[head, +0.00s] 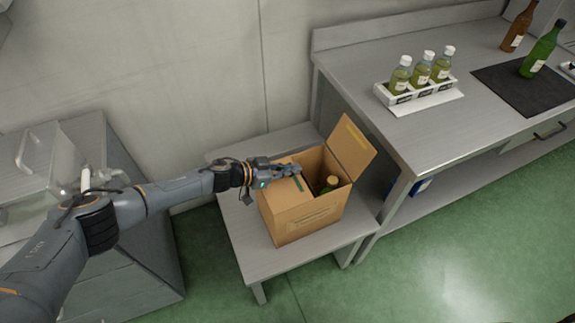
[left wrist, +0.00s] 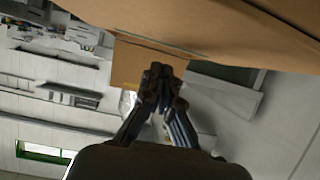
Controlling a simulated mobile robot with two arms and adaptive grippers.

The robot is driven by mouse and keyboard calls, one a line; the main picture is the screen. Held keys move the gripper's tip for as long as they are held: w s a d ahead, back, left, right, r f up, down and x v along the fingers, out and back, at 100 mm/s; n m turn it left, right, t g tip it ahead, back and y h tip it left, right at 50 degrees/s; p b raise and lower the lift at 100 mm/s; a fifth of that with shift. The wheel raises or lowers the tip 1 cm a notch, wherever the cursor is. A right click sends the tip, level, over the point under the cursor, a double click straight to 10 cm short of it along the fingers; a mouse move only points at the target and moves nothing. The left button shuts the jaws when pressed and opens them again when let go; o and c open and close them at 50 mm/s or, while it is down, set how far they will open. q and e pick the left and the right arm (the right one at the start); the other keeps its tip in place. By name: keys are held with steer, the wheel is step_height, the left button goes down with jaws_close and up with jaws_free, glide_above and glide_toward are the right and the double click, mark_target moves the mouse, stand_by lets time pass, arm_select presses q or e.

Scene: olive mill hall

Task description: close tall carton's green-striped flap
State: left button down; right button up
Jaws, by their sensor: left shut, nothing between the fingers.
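The tall brown carton (head: 305,218) stands on a low grey table, with a dark bottle (head: 330,184) visible inside. Its green-striped flap (head: 284,188) is at the left of the opening and leans over it, short of covering it; its exact tilt is unclear. The yellow-striped flap (head: 352,150) stands open at the right. My left gripper (head: 297,170) is shut and empty, just above the green-striped flap; I cannot tell whether it touches. In the left wrist view the shut fingers (left wrist: 160,72) are near brown cardboard (left wrist: 210,28). My right gripper is not in view.
The low table (head: 235,232) has bare room left of the carton. A higher steel counter (head: 385,130) at the right holds a white rack (head: 420,97) of small bottles, and a brown and a green bottle (head: 543,50). A wall is close behind.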

mark_target(292, 178)
arm_select(q)
steer(key=shift+w+d+f+b, duration=0.1)
steer(key=shift+d+f+b, duration=0.2)
steer(key=shift+f, duration=0.4)
steer(key=shift+r+p, duration=0.9)
steer(key=shift+p, duration=0.05)
step_height(292, 178, up, 4)
steer(key=p, duration=0.4)
steer(key=shift+a+p, duration=0.1)
steer(key=shift+p, duration=0.25)
steer(key=shift+a+r, duration=0.15)
steer(key=shift+r, duration=0.2)
steer(key=s+a+r, duration=0.2)
steer(key=a+r, duration=0.4)
steer(key=shift+s, duration=0.3)
